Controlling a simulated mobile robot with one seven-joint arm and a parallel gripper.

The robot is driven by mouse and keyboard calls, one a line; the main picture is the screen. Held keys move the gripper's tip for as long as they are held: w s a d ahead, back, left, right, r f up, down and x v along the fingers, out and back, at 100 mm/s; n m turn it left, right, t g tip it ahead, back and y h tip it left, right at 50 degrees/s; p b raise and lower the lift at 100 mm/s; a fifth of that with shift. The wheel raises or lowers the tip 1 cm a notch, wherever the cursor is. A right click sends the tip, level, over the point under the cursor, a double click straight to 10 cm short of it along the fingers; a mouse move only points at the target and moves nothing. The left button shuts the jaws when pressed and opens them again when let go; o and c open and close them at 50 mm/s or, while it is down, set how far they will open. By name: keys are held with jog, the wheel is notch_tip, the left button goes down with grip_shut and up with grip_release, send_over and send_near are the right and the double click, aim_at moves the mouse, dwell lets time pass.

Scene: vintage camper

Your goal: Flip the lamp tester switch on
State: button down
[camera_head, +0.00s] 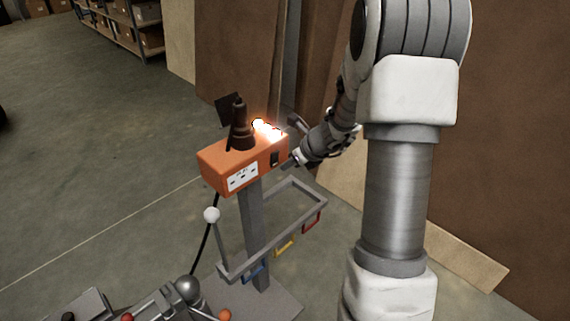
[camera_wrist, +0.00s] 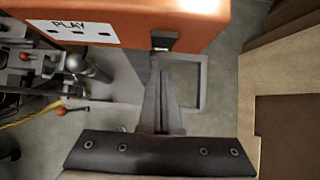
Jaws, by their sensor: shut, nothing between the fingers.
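The lamp tester is an orange box (camera_head: 215,160) on a grey post, with a white label plate on its front. A bright white-orange glow (camera_head: 268,130) shows on its top, beside a black upright fitting (camera_head: 241,130). My gripper (camera_head: 289,164) is shut and empty, just right of the switch. In the wrist view, the closed fingertips (camera_wrist: 159,60) point at the switch (camera_wrist: 165,41) at the box's lower edge. Whether they touch it, and the switch's exact position, I cannot tell.
A grey frame (camera_head: 300,190) with coloured tags surrounds the post below the box. Brown panels (camera_head: 500,130) lean behind my arm. Open floor lies to the left.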

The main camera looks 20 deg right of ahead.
jog(key=s+d+r+p, duration=0.2)
jog(key=s+d+r, duration=0.1)
jog(key=s+r, duration=0.3)
jog(key=shift+s+d, duration=0.3)
jog(key=shift+s, duration=0.9)
jog(key=s+a+r+n+h+p, duration=0.1)
jog(key=s+a+r+n+p, duration=0.2)
jog(key=s+a+r+n, duration=0.2)
jog(key=s+a+r+n+g+h+p, duration=0.1)
jog(key=s+a+r+n+p, duration=0.3)
jog(key=s+r+n, duration=0.5)
jog(key=s+a+r+n+h+p, duration=0.1)
jog(key=s+a+r+n+p, duration=0.3)
jog(key=r+n, duration=0.8)
jog(key=s+a+n, duration=0.2)
jog(key=n, duration=0.3)
jog(key=shift+s+a+r, duration=0.2)
jog(key=shift+s+r, duration=0.15)
jog(key=shift+s, duration=0.05)
